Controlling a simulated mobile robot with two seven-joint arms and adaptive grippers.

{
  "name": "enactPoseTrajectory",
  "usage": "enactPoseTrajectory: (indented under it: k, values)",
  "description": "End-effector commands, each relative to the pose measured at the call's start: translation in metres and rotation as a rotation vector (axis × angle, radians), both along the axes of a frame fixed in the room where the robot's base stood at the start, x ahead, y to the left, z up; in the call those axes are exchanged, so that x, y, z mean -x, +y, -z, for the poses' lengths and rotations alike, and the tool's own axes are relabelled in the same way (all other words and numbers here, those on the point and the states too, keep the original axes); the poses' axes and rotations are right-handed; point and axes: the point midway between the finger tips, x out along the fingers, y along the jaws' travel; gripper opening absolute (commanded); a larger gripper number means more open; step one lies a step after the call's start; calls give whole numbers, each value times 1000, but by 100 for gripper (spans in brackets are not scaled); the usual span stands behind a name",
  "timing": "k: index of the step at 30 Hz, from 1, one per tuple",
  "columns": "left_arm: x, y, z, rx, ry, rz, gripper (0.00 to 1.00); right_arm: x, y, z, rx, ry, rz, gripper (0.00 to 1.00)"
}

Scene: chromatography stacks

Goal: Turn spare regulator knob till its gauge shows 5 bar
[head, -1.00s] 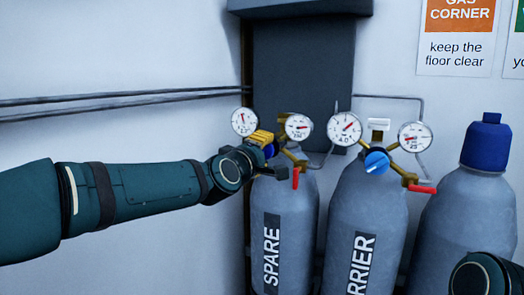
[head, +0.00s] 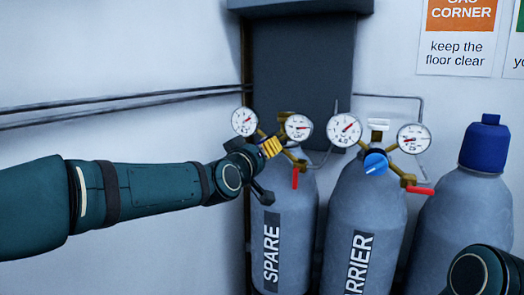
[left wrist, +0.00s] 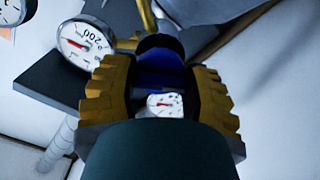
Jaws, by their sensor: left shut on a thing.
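The grey SPARE cylinder (head: 290,205) stands upright with a brass regulator carrying two white gauges, left (head: 245,121) and right (head: 298,127). My left gripper (head: 271,147) is at this regulator, its yellow pads shut on the blue regulator knob. In the left wrist view the pads lie on both sides of the knob (left wrist: 160,70); the head view hides the knob behind the gripper. The wrist view shows one gauge (left wrist: 87,45) marked 200 and a small dial (left wrist: 165,105) between the pads. The spare gauges' exact readings are too small to tell. My right gripper is out of view.
A red lever (head: 296,178) hangs below the spare regulator. Close on the right stands the carrier cylinder (head: 367,205), with its own gauges, blue knob (head: 375,163) and red lever (head: 420,190). A blue-capped cylinder (head: 470,215) is further right. Pipes (head: 120,105) run along the wall.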

Motion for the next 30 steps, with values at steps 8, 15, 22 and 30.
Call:
enactPoseTrajectory:
  k: [8, 15, 22, 30]
  values:
    - [0, 0, 0, -46, -15, -1, 13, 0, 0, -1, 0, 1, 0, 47]
    - [0, 0, 0, -49, -17, 0, 13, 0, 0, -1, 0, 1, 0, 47]
    - [0, 0, 0, -48, -17, 0, 83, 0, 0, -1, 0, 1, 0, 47]
    - [0, 0, 0, -48, -17, 0, 83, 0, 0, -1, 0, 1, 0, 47]
